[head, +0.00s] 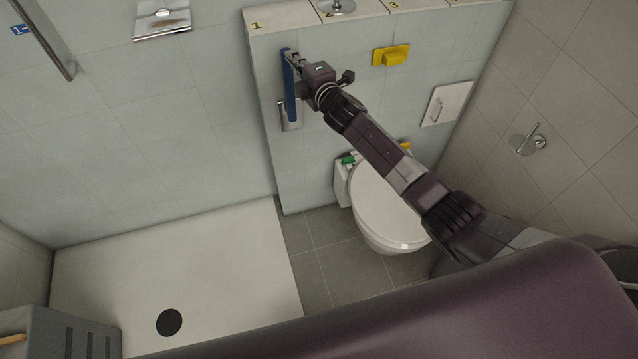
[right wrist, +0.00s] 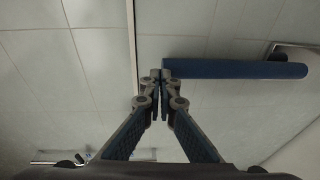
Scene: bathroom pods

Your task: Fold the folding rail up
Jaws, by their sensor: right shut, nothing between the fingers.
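The folding rail (head: 291,92) is a blue bar on a metal wall bracket (head: 290,115). In the head view it runs up from the bracket and looks upright, close along the pale wall panel. My right gripper (head: 292,58) is at the rail's upper end. In the right wrist view the rail (right wrist: 235,70) lies across the picture, and its free end is right beside the closed fingertips (right wrist: 160,76). The fingers are shut with nothing between them. I cannot tell whether they touch the rail. My left gripper is not in view.
A toilet (head: 388,205) stands below my right arm. A yellow wall fixture (head: 391,55) and a white panel (head: 446,103) are right of the rail. A numbered ledge (head: 285,17) is above. The shower tray (head: 215,265) at lower left is clear around its drain.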

